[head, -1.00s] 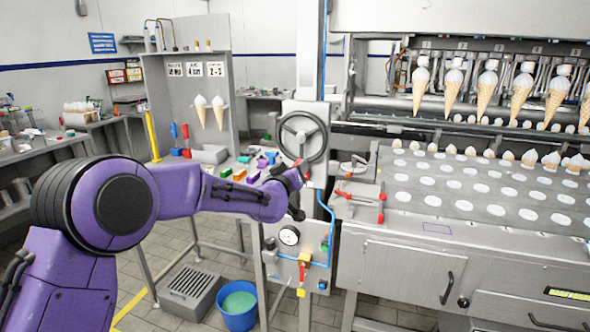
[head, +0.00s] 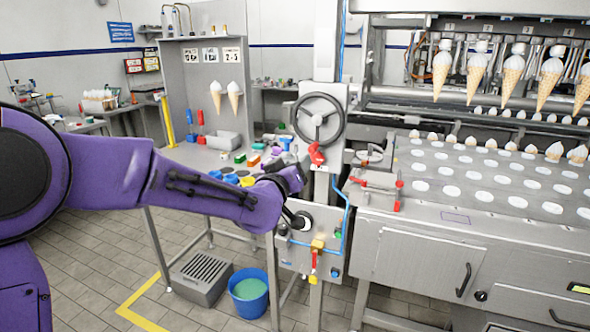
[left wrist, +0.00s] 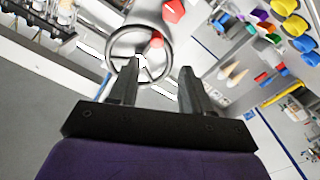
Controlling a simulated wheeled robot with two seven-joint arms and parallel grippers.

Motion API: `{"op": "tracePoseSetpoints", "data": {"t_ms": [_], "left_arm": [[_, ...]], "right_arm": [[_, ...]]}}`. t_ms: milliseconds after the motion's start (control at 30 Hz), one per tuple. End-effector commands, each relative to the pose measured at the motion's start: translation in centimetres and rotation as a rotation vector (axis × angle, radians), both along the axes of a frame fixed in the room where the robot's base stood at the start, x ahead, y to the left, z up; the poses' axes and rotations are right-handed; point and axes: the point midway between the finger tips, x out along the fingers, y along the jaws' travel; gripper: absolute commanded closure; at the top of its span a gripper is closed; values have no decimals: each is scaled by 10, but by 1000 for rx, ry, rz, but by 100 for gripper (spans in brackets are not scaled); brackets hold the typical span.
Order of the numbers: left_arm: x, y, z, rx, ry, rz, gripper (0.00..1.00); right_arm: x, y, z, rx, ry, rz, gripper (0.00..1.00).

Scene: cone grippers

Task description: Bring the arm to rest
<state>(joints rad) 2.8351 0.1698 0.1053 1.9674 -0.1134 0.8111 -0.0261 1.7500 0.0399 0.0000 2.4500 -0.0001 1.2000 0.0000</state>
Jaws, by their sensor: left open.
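My left arm, purple with black joints, comes in from the left in the head view. Its left gripper (head: 299,198) is in front of the grey panel (head: 330,262), partly hidden by the wrist. In the left wrist view the left gripper (left wrist: 158,72) has its two dark fingers spread apart with nothing held between them. The handwheel (head: 318,118) stands above and beyond the gripper, and it shows past the fingertips in the left wrist view (left wrist: 112,52). I cannot tell the exact gap between gripper and panel. My right gripper is out of view.
A steel machine (head: 430,250) with cones fills the right side. A workbench (head: 185,157) with coloured pieces stands behind my arm. A blue bucket (head: 248,297) and a grated box (head: 201,277) are on the floor. Open tiled floor (head: 95,255) lies at the lower left.

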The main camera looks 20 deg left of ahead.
Motion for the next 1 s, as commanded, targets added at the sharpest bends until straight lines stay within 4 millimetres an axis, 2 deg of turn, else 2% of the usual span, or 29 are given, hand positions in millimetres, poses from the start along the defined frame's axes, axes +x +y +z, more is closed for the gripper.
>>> {"op": "tracePoseSetpoints", "data": {"t_ms": [367,433,467,567,600,667,700,767,800,867,900,967,1000], "left_arm": [[0,2,3,-21,-19,14,52],[-13,9,-21,-66,-4,53,52],[-17,11,-40,-75,22,66,52],[-37,19,-121,-90,152,115,52],[-49,22,-157,-92,214,135,52],[-72,27,-208,-90,309,163,52],[-89,30,-240,-86,371,183,52],[-119,35,-287,-75,471,209,52],[-142,38,-316,-65,538,225,52],[-179,42,-356,-49,641,250,52],[-206,45,-380,-35,711,263,52],[-250,49,-414,-11,819,281,52],[-280,52,-433,6,892,291,52]], "right_arm": [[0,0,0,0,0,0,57],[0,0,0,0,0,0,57],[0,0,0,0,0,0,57],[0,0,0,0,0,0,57],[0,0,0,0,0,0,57],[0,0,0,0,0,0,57],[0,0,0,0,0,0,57],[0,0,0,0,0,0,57],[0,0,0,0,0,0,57],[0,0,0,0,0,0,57],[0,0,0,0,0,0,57],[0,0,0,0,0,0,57],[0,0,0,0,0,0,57]]}}
